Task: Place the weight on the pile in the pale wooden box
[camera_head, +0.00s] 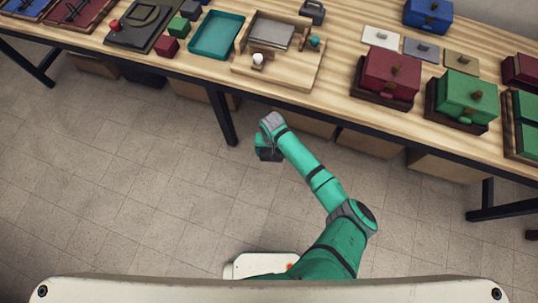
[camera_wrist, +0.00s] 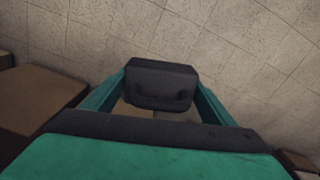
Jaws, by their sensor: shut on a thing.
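My gripper (camera_head: 262,146) hangs over the floor in front of the table edge. In the wrist view its green fingers close on both sides of a dark grey block with a handle-like bar, the weight (camera_wrist: 160,78). The weight also shows low at the gripper in the head view (camera_head: 268,155), partly hidden. The pale wooden box (camera_head: 240,46) stands on the table, beyond and above the gripper in the picture. A flat grey pile (camera_head: 272,33) lies in it. A small white-topped thing (camera_head: 257,58) stands at its front.
Another dark block with a handle (camera_head: 312,12) stands behind the box. A teal tray (camera_head: 215,36) is on its left, a small teal cup-like thing (camera_head: 315,42) on its right. Red (camera_head: 390,73) and green (camera_head: 468,95) boxes stand farther right. Brown boxes (camera_wrist: 40,95) lie under the table.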

